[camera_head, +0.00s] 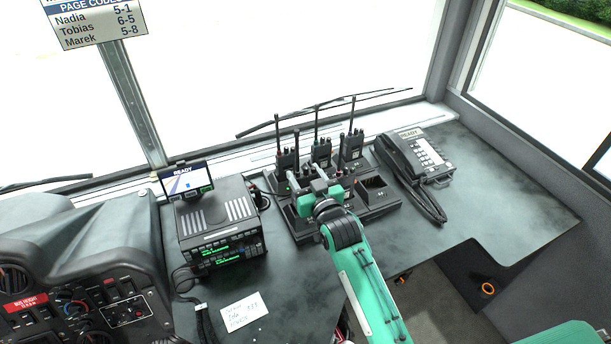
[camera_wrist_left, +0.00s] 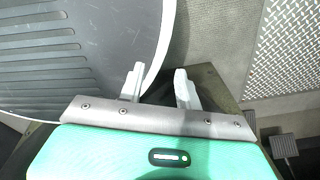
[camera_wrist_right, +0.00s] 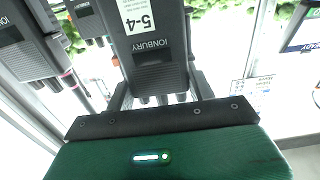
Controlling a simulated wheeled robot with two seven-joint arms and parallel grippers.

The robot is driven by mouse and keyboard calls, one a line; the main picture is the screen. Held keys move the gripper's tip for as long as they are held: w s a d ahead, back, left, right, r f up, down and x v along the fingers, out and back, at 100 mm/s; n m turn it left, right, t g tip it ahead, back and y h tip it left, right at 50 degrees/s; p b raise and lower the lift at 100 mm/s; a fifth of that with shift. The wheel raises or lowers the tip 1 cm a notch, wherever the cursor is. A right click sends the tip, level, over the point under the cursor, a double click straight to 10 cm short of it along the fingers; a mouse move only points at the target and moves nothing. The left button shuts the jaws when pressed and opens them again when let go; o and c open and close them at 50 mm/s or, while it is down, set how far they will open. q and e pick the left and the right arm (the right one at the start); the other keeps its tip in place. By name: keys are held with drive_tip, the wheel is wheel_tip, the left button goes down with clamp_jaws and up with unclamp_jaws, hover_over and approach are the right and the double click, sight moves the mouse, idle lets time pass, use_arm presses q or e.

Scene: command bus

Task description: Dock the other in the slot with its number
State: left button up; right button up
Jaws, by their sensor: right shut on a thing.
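My right gripper (camera_head: 308,183) is shut on a black two-way radio (camera_wrist_right: 158,72), which hangs between its fingers in the right wrist view with the label 5-4 and the name IONBURY. In the head view the gripper hides most of this radio, and it is over the front row of the black charging dock (camera_head: 380,206). I cannot tell whether the radio touches a slot. Other radios stand upright in the back row: left (camera_head: 287,160), middle (camera_head: 321,152) and right (camera_head: 352,147). Slot numbers are too small to read. My left gripper (camera_wrist_left: 158,88) is open and empty, outside the head view.
A desk phone (camera_head: 420,157) with a coiled cord stands right of the dock. A radio console (camera_head: 218,225) with a small READY screen (camera_head: 187,182) stands left. A handwritten note (camera_head: 243,311) lies in front. A PAGE CODES sign (camera_head: 95,20) hangs above.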

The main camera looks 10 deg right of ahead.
sight(305, 186)
drive_tip(key=shift+f+b, duration=0.55)
drive_tip(key=shift+f, duration=0.1)
drive_tip(key=shift+f+b, duration=0.75)
drive_tip(key=shift+f, duration=0.4)
use_arm(q)
drive_tip(key=shift+w+d+f, duration=0.1)
drive_tip(key=shift+w+f, duration=0.25)
drive_tip(key=shift+f, duration=0.3)
drive_tip(key=shift+w+d+f, duration=0.1)
drive_tip(key=shift+w+f, duration=0.25)
drive_tip(key=shift+f, duration=0.25)
drive_tip(key=shift+s, duration=0.2)
use_arm(e)
drive_tip(key=shift+f, duration=0.3)
drive_tip(key=o, duration=1.5)
drive_tip(key=shift+f, duration=0.1)
use_arm(q)
drive_tip(key=shift+w, duration=0.1)
